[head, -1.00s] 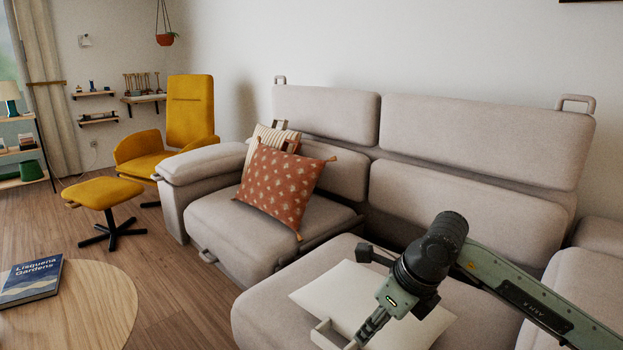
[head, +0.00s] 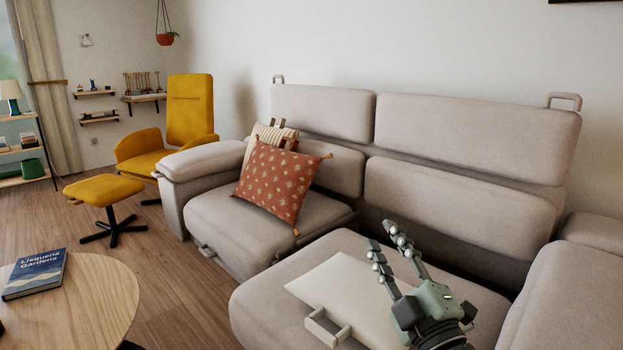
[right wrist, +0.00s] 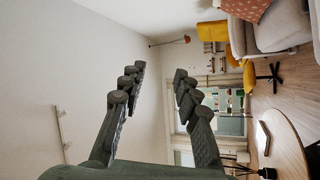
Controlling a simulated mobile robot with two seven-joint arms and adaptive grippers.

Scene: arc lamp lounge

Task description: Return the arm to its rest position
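My right gripper (head: 381,237) is in the lower right of the head view, in front of the sofa's chaise seat. Its two fingers point up and away, spread apart with nothing between them. In the right wrist view the same gripper (right wrist: 160,72) shows both fingers apart and empty against the wall and room. Most of my right arm is out of the head view. My left gripper is not in view.
The grey sofa (head: 470,205) fills the right side. A pale flat panel with a handle (head: 328,325) lies on its seat, partly behind my gripper. A patterned red cushion (head: 279,180) leans farther left. A round wooden table (head: 85,310) holds a blue book (head: 36,273).

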